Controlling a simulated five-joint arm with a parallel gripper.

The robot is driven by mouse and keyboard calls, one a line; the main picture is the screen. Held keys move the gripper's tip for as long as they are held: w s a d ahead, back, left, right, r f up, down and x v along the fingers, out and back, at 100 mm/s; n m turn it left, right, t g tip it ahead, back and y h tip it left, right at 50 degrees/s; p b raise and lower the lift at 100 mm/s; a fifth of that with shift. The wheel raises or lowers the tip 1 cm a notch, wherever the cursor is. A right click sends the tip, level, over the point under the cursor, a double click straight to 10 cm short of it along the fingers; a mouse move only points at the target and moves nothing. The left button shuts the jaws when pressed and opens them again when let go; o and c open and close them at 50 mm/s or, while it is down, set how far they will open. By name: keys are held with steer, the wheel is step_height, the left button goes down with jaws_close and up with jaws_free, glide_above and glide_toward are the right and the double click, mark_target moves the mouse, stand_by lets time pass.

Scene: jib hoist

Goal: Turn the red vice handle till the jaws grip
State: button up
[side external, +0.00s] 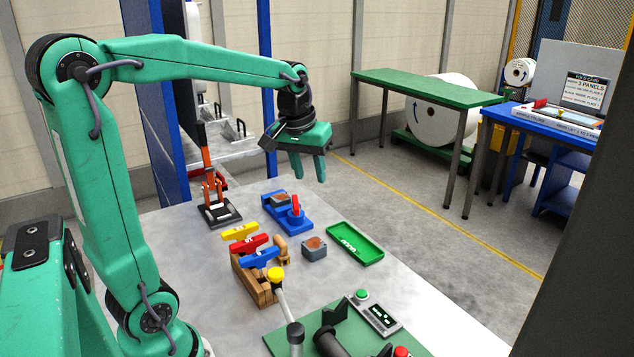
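The blue vice (297,223) stands on the grey bench, with a block with a brown top (279,201) between its jaws. Whether the jaws touch that block is too small to tell. The red vice handle (295,208) is on the vice's near right side, with a short upright part. My gripper (309,176) hangs in the air above the vice and appears slightly to its right. Its two green fingers point down, apart, with nothing between them. It is not touching the handle.
An orange toggle clamp (212,187) stands left of the vice. A wooden rack (252,284) holds yellow, red and blue handles. A grey block (314,248) and green tray (355,244) lie nearby. A yellow-knobbed lever (276,275) and green panel (375,335) are in front.

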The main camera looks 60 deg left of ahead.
steer(key=w+a+f+n+g, duration=0.1)
steer(key=w+a+f+n, duration=0.3)
steer(key=a, duration=0.5)
steer(key=n+g, duration=0.2)
steer(key=n, duration=0.1)
glide_above(295, 202)
steer(key=shift+h, duration=0.4)
step_height(295, 202, down, 8)
steer(key=shift+w+f, duration=0.1)
steer(key=shift+f, duration=3.85)
steer(key=shift+c, duration=0.3)
jaws_close()
